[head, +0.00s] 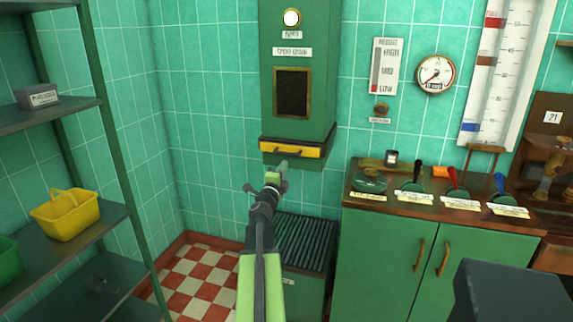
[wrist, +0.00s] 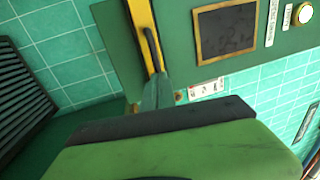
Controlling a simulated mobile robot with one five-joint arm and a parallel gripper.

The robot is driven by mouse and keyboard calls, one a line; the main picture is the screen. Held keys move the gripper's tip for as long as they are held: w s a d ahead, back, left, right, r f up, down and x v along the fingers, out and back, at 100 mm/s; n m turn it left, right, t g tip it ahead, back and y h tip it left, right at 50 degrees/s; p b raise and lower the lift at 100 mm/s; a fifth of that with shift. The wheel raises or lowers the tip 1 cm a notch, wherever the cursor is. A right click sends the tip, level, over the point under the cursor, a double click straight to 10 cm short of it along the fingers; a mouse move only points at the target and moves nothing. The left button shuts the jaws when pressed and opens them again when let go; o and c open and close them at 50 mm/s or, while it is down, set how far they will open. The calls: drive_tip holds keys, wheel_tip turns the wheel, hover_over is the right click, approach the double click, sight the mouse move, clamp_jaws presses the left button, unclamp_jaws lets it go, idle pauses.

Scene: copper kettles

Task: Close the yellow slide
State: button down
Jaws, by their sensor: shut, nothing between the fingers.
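The yellow slide (head: 291,149) is a yellow front with a dark handle, low on a tall green wall cabinet (head: 322,90). A narrow dark edge shows above it; I cannot tell how far out it stands. In the wrist view the yellow slide (wrist: 141,22) runs along the cabinet, its handle beside the fingertips. My gripper (head: 284,167) is shut and empty, just below the slide's front in the head view. In the wrist view my gripper (wrist: 158,92) reaches toward the handle's end. I cannot tell whether it touches.
A ribbed dark-topped green box (head: 305,240) stands under the cabinet. A green counter (head: 375,260) with several coloured levers is to the right. A shelf rack (head: 75,215) with a yellow basket (head: 66,222) is at left. Checkered floor (head: 205,270) is open between.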

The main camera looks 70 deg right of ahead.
drive_tip(key=b+v, duration=0.1)
drive_tip(key=v, duration=0.6)
drive_tip(key=shift+a, duration=0.4)
drive_tip(key=shift+f, duration=0.1)
